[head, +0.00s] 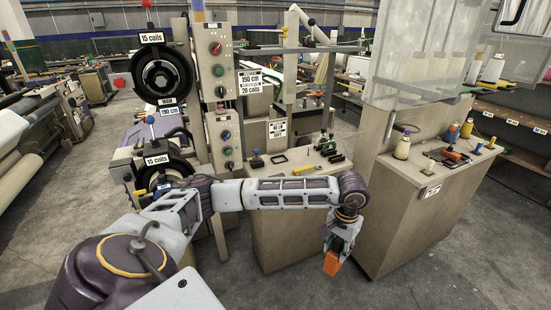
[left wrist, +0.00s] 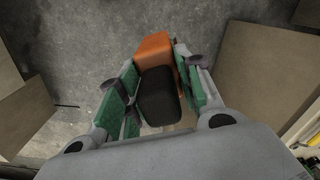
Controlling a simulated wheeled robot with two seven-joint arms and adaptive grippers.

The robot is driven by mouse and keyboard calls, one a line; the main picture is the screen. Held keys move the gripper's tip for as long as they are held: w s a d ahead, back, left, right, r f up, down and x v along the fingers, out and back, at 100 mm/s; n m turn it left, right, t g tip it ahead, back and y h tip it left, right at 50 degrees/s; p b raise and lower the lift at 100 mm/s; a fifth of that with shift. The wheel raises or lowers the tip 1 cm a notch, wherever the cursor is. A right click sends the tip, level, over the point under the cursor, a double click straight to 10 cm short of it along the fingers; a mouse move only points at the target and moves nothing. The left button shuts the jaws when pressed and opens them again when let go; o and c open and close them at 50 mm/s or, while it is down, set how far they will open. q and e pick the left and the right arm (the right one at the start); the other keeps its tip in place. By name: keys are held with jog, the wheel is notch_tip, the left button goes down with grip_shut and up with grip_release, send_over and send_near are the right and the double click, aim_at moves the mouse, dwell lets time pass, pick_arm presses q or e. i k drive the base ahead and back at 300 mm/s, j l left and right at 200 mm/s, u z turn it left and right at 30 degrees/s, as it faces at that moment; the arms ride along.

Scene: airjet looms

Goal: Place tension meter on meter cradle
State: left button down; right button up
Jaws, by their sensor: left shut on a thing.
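My left gripper (head: 338,248) is shut on an orange and black block-shaped thing, which looks like the tension meter (head: 332,264). The meter hangs below the gripper, in front of the gap between two cabinets and clear of both. In the left wrist view the meter (left wrist: 155,50) shows its orange end and dark body between the green-padded fingers (left wrist: 152,92). I cannot tell for sure which thing is the meter cradle. A black square outline (head: 279,159) lies on the middle cabinet top, and a dark rack-like fixture (head: 328,147) stands to its right. My right gripper is not in view.
The middle cabinet top (head: 262,172) also holds a yellow tool (head: 303,169) and a dark knob (head: 256,159). A control column (head: 217,75) stands left. Floor at the lower right is clear.

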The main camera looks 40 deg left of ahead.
aim_at(279, 160)
jog(key=i+u, duration=0.4)
jog(key=i, duration=0.15)
jog(key=i+l+u, duration=0.3)
jog(key=i+u, duration=0.15)
jog(key=i+l+u, duration=0.4)
jog(key=i+l, duration=0.05)
jog(key=i, duration=0.1)
